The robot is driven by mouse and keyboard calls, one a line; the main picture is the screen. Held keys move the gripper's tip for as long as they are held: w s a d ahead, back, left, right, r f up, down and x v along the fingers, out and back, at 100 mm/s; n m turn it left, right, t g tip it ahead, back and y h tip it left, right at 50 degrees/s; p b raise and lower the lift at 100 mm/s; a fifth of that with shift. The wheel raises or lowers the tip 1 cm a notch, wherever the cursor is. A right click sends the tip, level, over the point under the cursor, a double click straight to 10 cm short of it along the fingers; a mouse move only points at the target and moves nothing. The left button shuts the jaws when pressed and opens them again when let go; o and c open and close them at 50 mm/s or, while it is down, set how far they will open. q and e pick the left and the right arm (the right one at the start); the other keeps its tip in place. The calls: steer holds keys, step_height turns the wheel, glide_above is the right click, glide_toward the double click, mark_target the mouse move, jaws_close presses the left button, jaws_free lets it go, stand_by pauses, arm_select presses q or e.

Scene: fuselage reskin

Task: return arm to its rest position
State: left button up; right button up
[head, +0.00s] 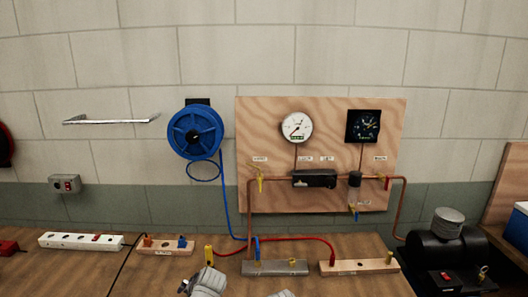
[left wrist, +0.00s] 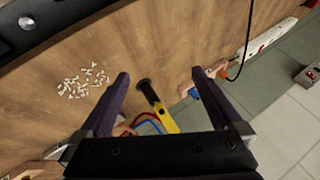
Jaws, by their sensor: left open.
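My left gripper (left wrist: 160,76) is open in the left wrist view, its two dark fingers spread wide above the wooden bench (left wrist: 90,45). A yellow and black piece (left wrist: 163,118) shows between the fingers, and I see neither finger touching it. In the head view a grey and white part of an arm (head: 205,283) shows at the bottom edge, in front of the bench; its fingers cannot be made out. Another pale part (head: 281,294) barely shows at the bottom edge, and I cannot tell what it is. My right gripper is not seen.
A blue hose reel (head: 195,131) and a gauge board (head: 320,200) are at the wall. A white power strip (head: 80,241), wooden connector blocks (head: 358,267) and a black compressor (head: 440,250) stand on the bench. Small white pieces (left wrist: 82,82) lie scattered beside the left finger.

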arm_select(q)
steer(key=s+d+f+n+g+h, duration=0.1)
steer(key=s+d+f+g+h, duration=0.15)
steer(key=s, duration=0.35)
steer(key=s+d+f+n+g+h, duration=0.1)
steer(key=s+d+f+g+h, duration=0.15)
steer(key=s, duration=0.35)
steer(key=s+d+m+y, duration=0.1)
steer(key=s+d+m, duration=0.2)
steer(key=d, duration=0.7)
steer(key=shift+s+r+g, duration=0.35)
steer(key=shift+s+g, duration=0.05)
steer(key=shift+s, duration=0.75)
steer(key=shift+d, duration=0.1)
